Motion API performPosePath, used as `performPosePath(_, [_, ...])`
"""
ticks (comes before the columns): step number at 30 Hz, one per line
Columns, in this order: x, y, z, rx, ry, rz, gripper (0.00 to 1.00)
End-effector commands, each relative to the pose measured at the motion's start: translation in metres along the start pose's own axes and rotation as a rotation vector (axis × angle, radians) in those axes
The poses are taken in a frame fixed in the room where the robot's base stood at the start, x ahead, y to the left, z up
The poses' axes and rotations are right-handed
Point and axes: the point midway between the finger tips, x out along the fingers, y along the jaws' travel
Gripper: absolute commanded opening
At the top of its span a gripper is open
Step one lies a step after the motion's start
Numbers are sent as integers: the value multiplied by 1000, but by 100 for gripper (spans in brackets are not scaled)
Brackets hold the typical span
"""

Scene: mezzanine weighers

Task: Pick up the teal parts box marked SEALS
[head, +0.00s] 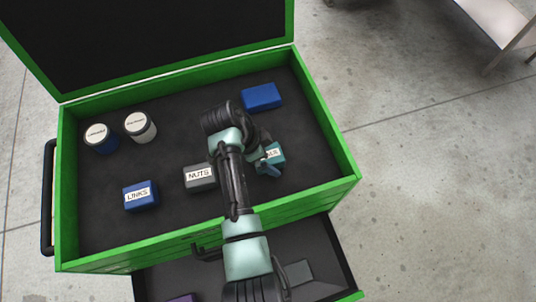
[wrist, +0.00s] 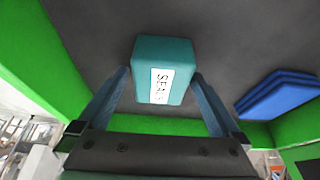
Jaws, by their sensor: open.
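The teal parts box (head: 277,151) sits on the dark floor of the green chest's top tray, towards the right side. My gripper and arm partly cover it in the head view, so only part of its label shows. In the wrist view the teal box (wrist: 180,49) shows its white label reading SEALS. My gripper (wrist: 160,75) is open, with one blue-grey finger on each side of the box's near end. I cannot tell whether either finger touches it. In the head view my gripper (head: 266,164) is at the box's front left.
In the tray are a grey NUTS box (head: 199,178), a blue LINKS box (head: 141,196), a blue block (head: 262,97), a blue jar (head: 101,141) and a white jar (head: 142,129). Green walls (head: 325,120) enclose the tray. A lower drawer (head: 330,262) is open in front.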

Motion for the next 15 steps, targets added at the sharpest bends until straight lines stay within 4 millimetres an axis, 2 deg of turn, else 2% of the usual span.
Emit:
performPosePath(6, [0, 0, 0, 0, 0, -1, 98])
performPosePath(15, [0, 0, 0, 0, 0, -1, 44])
